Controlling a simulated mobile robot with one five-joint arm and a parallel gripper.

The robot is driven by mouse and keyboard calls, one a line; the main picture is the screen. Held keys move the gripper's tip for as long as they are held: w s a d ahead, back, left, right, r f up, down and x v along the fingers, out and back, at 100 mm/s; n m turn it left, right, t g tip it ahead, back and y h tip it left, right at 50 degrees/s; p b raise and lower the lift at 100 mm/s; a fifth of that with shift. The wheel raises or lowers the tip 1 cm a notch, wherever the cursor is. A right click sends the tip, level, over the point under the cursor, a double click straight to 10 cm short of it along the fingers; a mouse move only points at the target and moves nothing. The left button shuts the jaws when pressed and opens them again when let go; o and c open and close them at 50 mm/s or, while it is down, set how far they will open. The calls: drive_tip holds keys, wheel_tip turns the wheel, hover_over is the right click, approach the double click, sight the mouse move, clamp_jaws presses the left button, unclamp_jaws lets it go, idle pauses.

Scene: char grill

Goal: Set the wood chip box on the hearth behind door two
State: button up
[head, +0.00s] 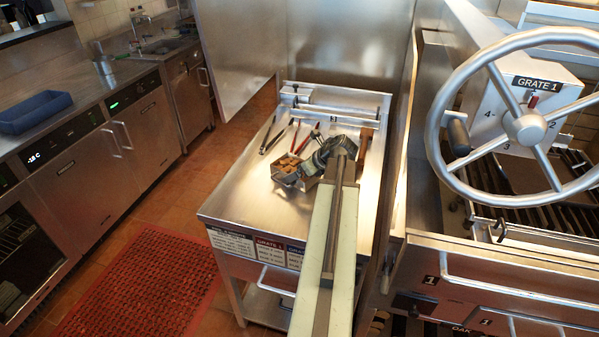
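A small metal box with brown chunks in it, which looks like the wood chip box (287,169), sits on the steel side table (235,200). My gripper (318,160) is over the table at the box's right side, close to it or touching it; I cannot tell which. My arm reaches in from the bottom and hides part of the gripper, so its fingers do not show clearly. The grill front at right bears the number 1 (430,281) on its panel. Door two and its hearth cannot be made out.
Tongs (272,136) and red-handled tools (303,141) lie behind the box. A large handwheel (525,127) stands over the grill grate at right. Steel counters with a blue tray (35,112) line the left. A red mat (145,285) covers the floor between.

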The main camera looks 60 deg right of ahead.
drive_tip(key=o, duration=1.5)
drive_tip(key=shift+r, duration=0.1)
drive_tip(key=p+v, duration=0.9)
drive_tip(key=v, duration=0.3)
